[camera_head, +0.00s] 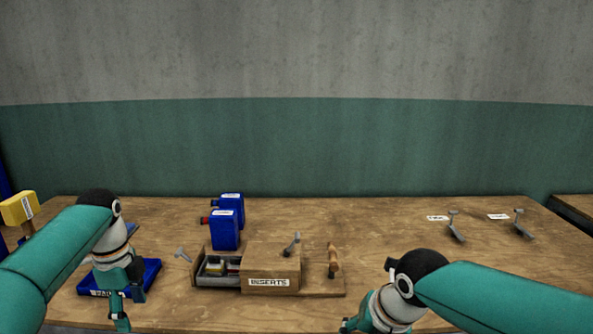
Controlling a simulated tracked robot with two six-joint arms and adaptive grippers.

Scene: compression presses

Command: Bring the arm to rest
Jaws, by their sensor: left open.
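My left arm comes in from the left in the head view. Its gripper (128,306) is open and points down at the front left of the table, in front of and partly over a blue tray (152,272). Nothing shows between its fingers. My right arm comes in from the lower right. Its gripper (350,325) is at the bottom edge of the picture and mostly cut off, so its jaws cannot be judged.
A wooden box labelled INSERTS (270,262) stands at the middle front of the wooden table (370,225). Blue containers (225,230) stand behind it. A small grey part (183,254) lies left of it. Two grey metal pieces (455,228) (521,224) stand by labels at right.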

